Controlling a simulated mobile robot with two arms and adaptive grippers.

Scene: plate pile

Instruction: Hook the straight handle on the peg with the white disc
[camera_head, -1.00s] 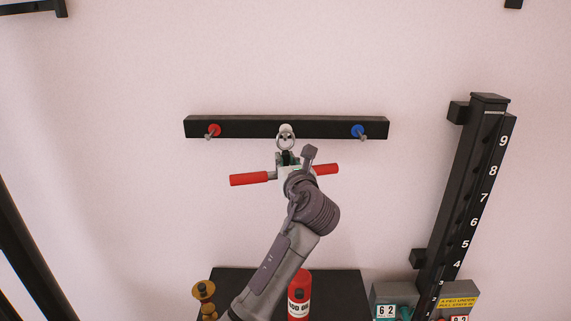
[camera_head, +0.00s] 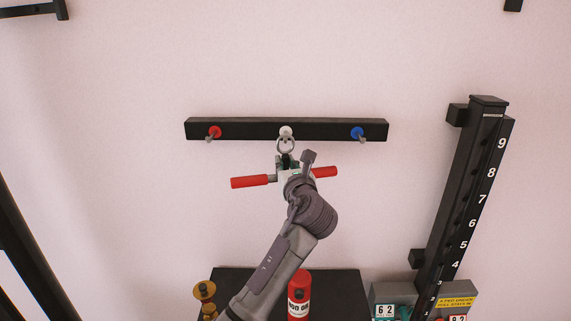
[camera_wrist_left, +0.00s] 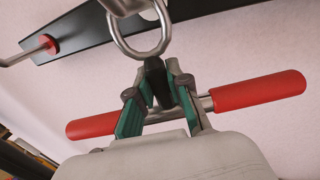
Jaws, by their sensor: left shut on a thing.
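The straight handle (camera_head: 249,181) has two red grips and a metal middle. A metal ring (camera_head: 285,146) shows above it, at the middle peg with the white disc (camera_head: 286,131) on the black wall rail. My left gripper (camera_head: 287,165) is shut on the handle's middle, just below that peg. In the left wrist view the green-sided fingers (camera_wrist_left: 160,92) close around the bar between the red grips (camera_wrist_left: 258,92). The ring (camera_wrist_left: 140,38) stands in front of the rail there, close to the peg's metal rod. I cannot tell whether the ring is around the peg. My right gripper is not in view.
The black rail (camera_head: 250,129) also bears a peg with a red disc (camera_head: 215,132) at left and one with a blue disc (camera_head: 357,132) at right. A numbered black post (camera_head: 462,195) stands at right. A red cylinder (camera_head: 299,290) and brass object (camera_head: 205,291) are below.

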